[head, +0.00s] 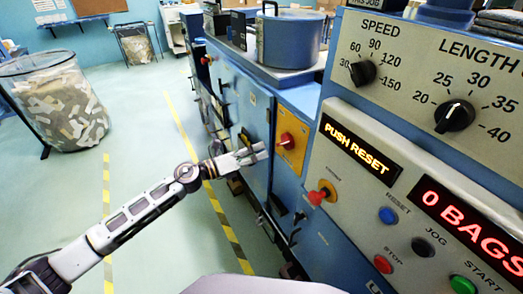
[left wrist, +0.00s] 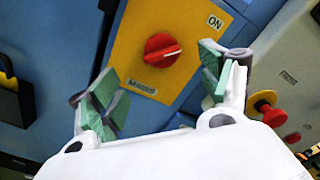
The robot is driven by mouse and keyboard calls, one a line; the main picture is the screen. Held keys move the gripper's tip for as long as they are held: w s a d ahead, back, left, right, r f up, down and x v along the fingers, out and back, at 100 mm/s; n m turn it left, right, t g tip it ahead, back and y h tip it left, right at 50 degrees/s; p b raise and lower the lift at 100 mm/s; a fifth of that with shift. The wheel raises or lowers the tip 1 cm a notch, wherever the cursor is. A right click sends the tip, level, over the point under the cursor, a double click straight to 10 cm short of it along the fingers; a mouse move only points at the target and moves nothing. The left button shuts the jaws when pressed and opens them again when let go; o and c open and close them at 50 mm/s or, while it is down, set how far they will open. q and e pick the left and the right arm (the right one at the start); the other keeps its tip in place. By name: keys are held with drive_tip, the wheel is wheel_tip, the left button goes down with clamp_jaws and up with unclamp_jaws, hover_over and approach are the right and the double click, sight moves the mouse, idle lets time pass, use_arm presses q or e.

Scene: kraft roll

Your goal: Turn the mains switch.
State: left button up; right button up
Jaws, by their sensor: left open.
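The mains switch (head: 287,139) is a red rotary knob on a yellow plate (head: 291,157), set in the blue machine front. In the left wrist view the knob (left wrist: 162,50) shows between and beyond the fingertips, its ridge pointing right and slightly up. An ON label (left wrist: 215,21) sits at the plate's upper right, and a small greenish label (left wrist: 142,87) lies below the knob. My left gripper (head: 262,151) is open and empty in front of the plate, its green-padded fingers (left wrist: 158,72) spread on either side of the knob, apparently apart from it. My right gripper is not in view.
A red emergency button (head: 322,193) on a yellow base sticks out right of the switch; it also shows in the left wrist view (left wrist: 272,112). The control panel (head: 350,180) reads PUSH RESET and 0 BAGS. A wire bin (head: 55,100) stands at left on open floor.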

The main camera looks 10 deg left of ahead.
use_arm(q)
drive_tip(key=shift+v, duration=0.95)
